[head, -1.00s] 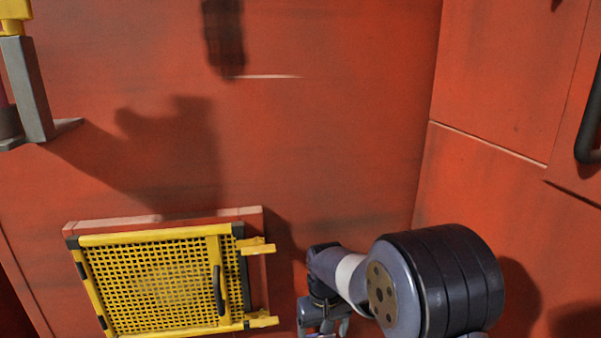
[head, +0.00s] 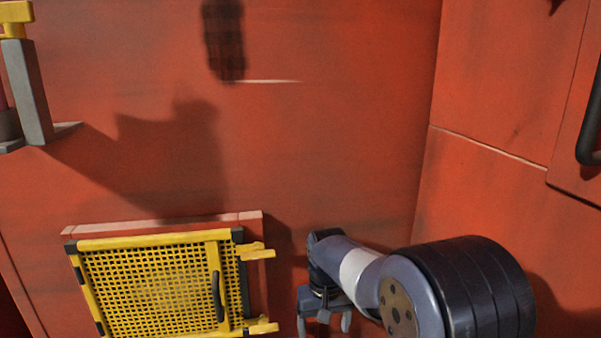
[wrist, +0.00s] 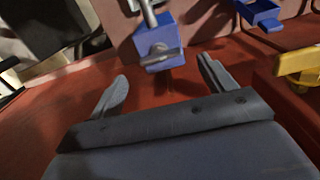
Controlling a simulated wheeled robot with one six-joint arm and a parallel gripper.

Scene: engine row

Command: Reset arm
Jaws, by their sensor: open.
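My gripper (head: 324,322) is at the bottom of the head view, just right of the yellow mesh panel. Its two grey fingers point down and stand apart with nothing between them. In the wrist view my gripper (wrist: 165,85) also shows open and empty. Beyond its fingertips, a blue block (wrist: 158,45) with a metal rod is in sight, apart from the fingers.
A yellow mesh panel (head: 150,285) with a black handle is close left of my gripper. A red wall (head: 330,130) fills the back. A black bar handle (head: 590,120) is at right. In the wrist view, a yellow part (wrist: 298,62) sits at right.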

